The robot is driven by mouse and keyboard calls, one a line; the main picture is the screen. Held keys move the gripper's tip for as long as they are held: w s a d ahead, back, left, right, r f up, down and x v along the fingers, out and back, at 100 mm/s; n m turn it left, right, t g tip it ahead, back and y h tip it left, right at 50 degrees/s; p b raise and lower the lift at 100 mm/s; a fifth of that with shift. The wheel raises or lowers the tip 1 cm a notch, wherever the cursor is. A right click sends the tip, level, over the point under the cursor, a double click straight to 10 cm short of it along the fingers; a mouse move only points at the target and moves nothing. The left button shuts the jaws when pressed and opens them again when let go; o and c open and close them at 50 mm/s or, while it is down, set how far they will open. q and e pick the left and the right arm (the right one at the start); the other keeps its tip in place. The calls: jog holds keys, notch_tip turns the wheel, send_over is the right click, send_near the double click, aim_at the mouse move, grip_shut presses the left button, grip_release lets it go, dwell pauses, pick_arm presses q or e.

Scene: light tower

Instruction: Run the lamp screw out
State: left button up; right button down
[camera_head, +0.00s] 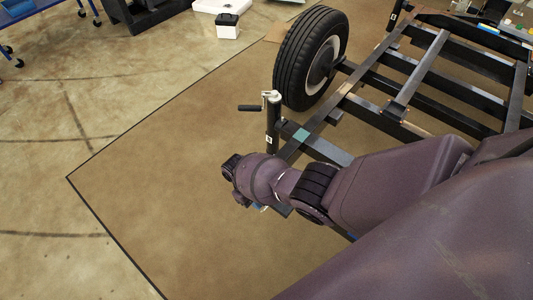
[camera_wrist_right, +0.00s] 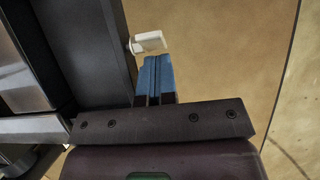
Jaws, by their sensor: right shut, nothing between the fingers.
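My right gripper (camera_wrist_right: 155,68) shows in the wrist view as two blue fingers pressed together with nothing between them. A small pale, knob-like piece (camera_wrist_right: 149,42) is just beyond the fingertips. It sticks out to the right from a dark upright beam (camera_wrist_right: 88,45). I cannot tell whether this piece is the lamp screw, or whether the fingers touch it. In the head view my right wrist hides most of the gripper, low beside the trailer frame (camera_head: 428,75). My left gripper is not in view.
A black jack post (camera_head: 273,128) with a crank handle (camera_head: 249,108) stands just beyond my right wrist. A large wheel (camera_head: 311,58) is behind it. The brown floor mat (camera_head: 170,180) to the left is clear. A white box with a black lid (camera_head: 228,27) stands at the back.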

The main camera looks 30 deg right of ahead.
jog(key=shift+s+f, duration=0.2)
jog(key=shift+f, duration=0.3)
jog(key=shift+w+f, duration=0.15)
jog(key=shift+f, duration=0.05)
jog(key=shift+d, duration=0.1)
dwell(0.6)
